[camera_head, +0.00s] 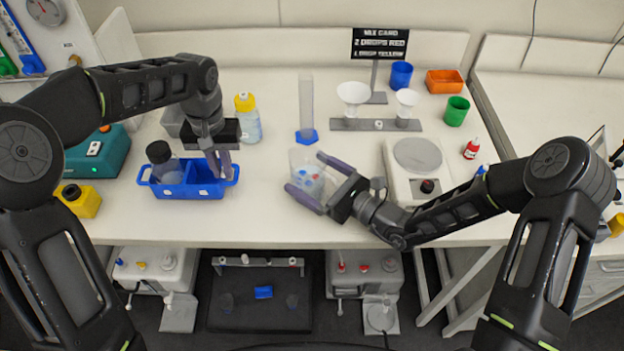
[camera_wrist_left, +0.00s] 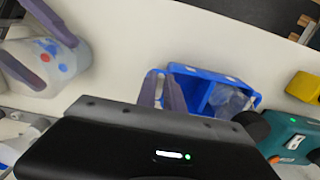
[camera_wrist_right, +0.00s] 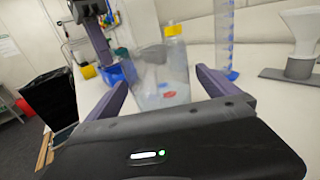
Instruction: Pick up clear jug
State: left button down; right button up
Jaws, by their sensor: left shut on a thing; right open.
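The clear jug (camera_head: 303,160) is see-through with red and blue dots and stands on the white bench. My right gripper (camera_head: 306,174) is open, with its fingers spread on either side of the jug. The jug (camera_wrist_right: 160,85) shows between these fingers in the right wrist view, with clearance visible on the right. The left wrist view also shows the jug (camera_wrist_left: 36,68) beside a right finger. My left gripper (camera_head: 220,166) is shut on the right end of a blue caddy (camera_head: 203,190), which sits on the bench. The caddy (camera_wrist_left: 203,88) also shows in the left wrist view.
A dark-capped bottle (camera_head: 160,158) stands in the caddy's left compartment. A yellow-capped bottle (camera_head: 247,120) and a tall cylinder (camera_head: 306,105) stand behind. A white balance (camera_head: 415,165) is right of the jug, near my right arm. The bench front before the jug is clear.

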jog(key=shift+c, duration=0.5)
jog(key=c, duration=1.8)
